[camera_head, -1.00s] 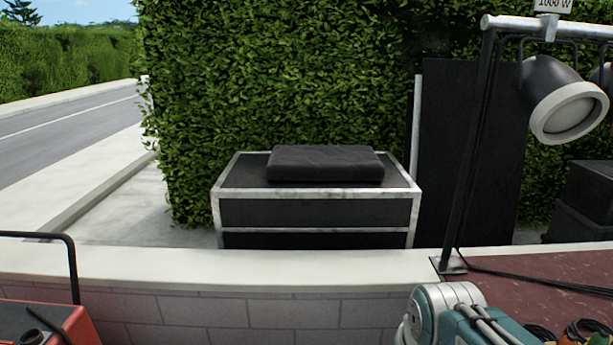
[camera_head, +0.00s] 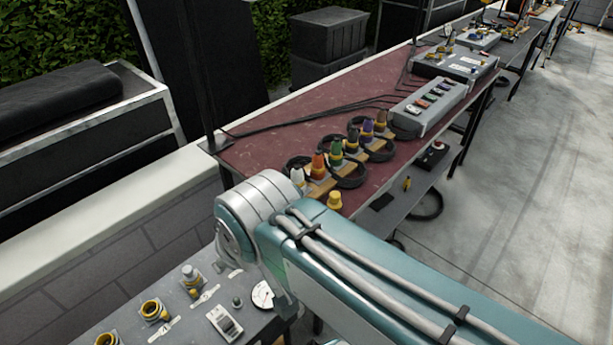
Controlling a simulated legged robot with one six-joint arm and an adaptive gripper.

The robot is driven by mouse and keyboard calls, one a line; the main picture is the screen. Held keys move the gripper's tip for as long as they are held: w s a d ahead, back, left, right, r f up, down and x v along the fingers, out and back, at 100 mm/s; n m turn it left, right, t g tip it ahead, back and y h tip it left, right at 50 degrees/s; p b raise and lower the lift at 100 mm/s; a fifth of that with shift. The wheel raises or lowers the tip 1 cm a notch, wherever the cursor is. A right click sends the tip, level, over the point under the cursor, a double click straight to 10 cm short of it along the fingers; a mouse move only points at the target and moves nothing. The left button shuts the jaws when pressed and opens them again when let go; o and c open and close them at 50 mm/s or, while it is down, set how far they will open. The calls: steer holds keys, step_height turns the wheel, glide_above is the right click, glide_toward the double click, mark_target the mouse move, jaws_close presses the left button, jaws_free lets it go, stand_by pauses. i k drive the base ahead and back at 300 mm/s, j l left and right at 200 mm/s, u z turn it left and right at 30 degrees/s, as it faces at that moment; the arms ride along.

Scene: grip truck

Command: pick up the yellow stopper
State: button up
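A small yellow piece (camera_head: 334,200), which looks like the yellow stopper, stands at the near edge of the dark red table (camera_head: 290,130), just beyond my arm. It has a wider base and a rounded top. My teal and white arm crosses the lower middle of the view, its grey joint left of the yellow piece. My gripper is not in view.
Several colored connectors, including an orange one (camera_head: 319,164), stand beside black cable coils (camera_head: 349,173) on the red table. A grey power box (camera_head: 430,106) stands farther back. The grey floor at right is clear.

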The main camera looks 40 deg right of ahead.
mark_target(335, 202)
steer(key=k+l+z, duration=0.15)
steer(key=l+z, duration=0.15)
steer(key=z, duration=0.15)
steer(key=k+l+z, duration=0.1)
steer(key=l+z, duration=0.35)
steer(key=j, duration=0.1)
